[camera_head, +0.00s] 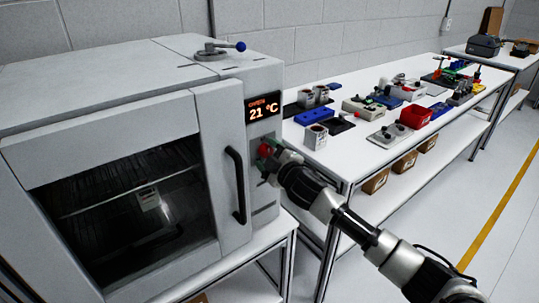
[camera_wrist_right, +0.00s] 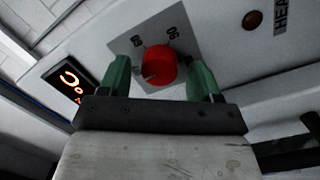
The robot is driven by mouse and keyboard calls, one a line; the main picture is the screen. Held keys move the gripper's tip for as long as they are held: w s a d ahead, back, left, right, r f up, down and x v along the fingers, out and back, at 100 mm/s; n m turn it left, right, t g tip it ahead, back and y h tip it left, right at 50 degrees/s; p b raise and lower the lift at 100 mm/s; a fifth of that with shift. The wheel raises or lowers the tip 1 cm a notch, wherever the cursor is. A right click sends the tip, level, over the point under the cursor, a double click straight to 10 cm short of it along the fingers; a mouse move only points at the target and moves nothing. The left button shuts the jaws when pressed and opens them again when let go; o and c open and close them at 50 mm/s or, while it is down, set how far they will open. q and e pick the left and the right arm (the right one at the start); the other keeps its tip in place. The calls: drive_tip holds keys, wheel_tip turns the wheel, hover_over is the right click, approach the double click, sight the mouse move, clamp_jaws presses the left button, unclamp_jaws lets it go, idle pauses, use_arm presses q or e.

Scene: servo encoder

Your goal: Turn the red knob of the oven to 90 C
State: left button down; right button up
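The oven (camera_head: 215,75) stands at the left in the head view with its door closed. Its display (camera_head: 263,107) reads 21 °C. The red knob (camera_wrist_right: 159,65) sits on a grey scale plate (camera_wrist_right: 184,32) with printed marks, seen tilted in the right wrist view. My right gripper (camera_wrist_right: 160,75) is at the oven panel, its green fingers on either side of the knob. Gaps show between the fingers and the knob, so it is open around it. In the head view the right gripper (camera_head: 268,152) largely hides the knob. My left gripper is not in view.
A black door handle (camera_head: 236,185) stands close left of my right gripper. A lever with a blue ball (camera_head: 240,46) is on the oven top. A white table (camera_head: 360,165) with boxes and parts stands to the right. A dark round lamp (camera_wrist_right: 252,20) is near the knob.

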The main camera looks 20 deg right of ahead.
drive_tip(key=c, duration=0.9)
drive_tip(key=shift+o, duration=0.2)
